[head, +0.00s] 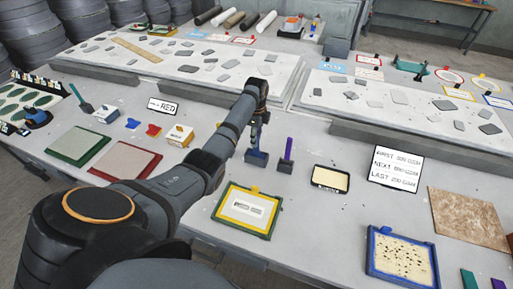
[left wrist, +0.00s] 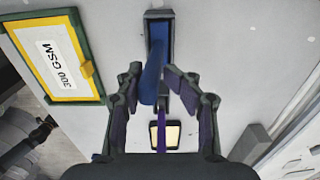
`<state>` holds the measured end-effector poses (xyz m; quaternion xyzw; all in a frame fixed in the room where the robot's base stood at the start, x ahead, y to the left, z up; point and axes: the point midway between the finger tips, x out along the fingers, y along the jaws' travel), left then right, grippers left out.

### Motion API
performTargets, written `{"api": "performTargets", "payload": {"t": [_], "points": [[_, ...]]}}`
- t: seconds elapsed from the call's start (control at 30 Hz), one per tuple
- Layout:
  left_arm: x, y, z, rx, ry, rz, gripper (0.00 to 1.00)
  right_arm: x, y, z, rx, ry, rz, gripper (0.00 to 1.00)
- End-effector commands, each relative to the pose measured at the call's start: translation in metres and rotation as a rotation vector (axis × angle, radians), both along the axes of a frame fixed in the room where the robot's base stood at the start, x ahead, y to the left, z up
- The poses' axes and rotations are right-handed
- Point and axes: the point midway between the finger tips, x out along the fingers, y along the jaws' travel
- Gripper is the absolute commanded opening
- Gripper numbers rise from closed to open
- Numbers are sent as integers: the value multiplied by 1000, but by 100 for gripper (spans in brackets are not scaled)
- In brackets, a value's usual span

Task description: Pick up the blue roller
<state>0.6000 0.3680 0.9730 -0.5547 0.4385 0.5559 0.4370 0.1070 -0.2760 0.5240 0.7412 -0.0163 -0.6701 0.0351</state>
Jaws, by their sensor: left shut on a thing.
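The blue roller is upright in the head view (head: 256,140), with its dark foot at the worktop, directly under my left gripper (head: 260,117). In the left wrist view the blue handle of the roller (left wrist: 154,72) stands between the two fingers of my left gripper (left wrist: 160,84), which is shut on it. Whether the foot touches the worktop I cannot tell. A similar purple tool (head: 288,149) stands just to its right. My right gripper is in neither view.
A yellow and green framed board (head: 270,225) lies in front of the roller, and a black tray with a cream inside (head: 331,178) lies to the right. A blue-framed panel (head: 375,268) is at the front right. Raised slabs with grey pieces (head: 190,62) run behind.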

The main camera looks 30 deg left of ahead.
Motion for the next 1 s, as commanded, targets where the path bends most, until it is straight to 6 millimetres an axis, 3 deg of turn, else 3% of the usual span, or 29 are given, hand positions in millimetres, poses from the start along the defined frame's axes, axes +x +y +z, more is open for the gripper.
{"api": "performTargets", "payload": {"t": [0.03, 0.23, 0.67, 1.0], "points": [[0, 0, 0, 0, -1, 0, 26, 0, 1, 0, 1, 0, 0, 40], [0, 0, 0, 0, 0, 0, 0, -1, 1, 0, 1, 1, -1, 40], [1, 0, 5, 0, -2, 1, 0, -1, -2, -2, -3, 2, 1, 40], [1, 0, 76, 0, -6, 0, 0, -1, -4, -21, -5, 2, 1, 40]]}}
